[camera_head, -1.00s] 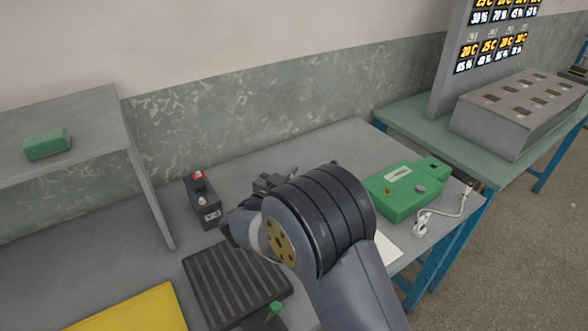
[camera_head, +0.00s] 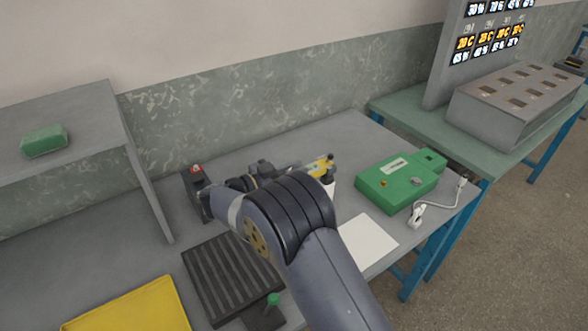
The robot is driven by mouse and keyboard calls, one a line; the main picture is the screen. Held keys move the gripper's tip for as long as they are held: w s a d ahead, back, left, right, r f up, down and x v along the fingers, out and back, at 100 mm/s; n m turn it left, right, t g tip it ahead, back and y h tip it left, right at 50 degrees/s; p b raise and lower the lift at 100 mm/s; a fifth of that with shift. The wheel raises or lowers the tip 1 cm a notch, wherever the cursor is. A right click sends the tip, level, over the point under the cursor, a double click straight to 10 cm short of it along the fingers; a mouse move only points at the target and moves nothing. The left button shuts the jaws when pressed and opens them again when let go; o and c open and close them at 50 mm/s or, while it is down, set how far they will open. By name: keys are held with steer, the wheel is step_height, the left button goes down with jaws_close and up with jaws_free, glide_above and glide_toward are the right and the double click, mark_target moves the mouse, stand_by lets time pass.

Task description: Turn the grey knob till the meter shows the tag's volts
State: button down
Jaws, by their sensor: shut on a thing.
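The green box (camera_head: 378,193) stands on the right of the bench, with a pale label (camera_head: 396,164) on top. The grey knob (camera_head: 416,182) is on its top near the right side. My gripper (camera_head: 325,170) is left of the box, apart from the knob. Its jaws are shut on a small white thing with a dark top (camera_head: 331,188), partly hidden by my arm. Yellow shows at the gripper's end. I cannot make out a meter reading or the tag's volts.
A white sheet (camera_head: 367,241) lies in front of the box. A white cable (camera_head: 445,207) lies at its right. A dark ribbed tray (camera_head: 225,275), a yellow tray (camera_head: 130,312) and a small dark box with a red top (camera_head: 196,185) are left. A green-topped peg (camera_head: 273,299) stands in front.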

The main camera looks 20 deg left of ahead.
steer(key=c, duration=1.3)
jaws_free()
steer(key=b+v, duration=0.1)
steer(key=v, duration=0.9)
steer(key=shift+s+a, duration=0.25)
steer(key=shift+s, duration=0.05)
steer(key=p+x, duration=0.1)
steer(key=x, duration=1)
steer(key=shift+a, duration=0.1)
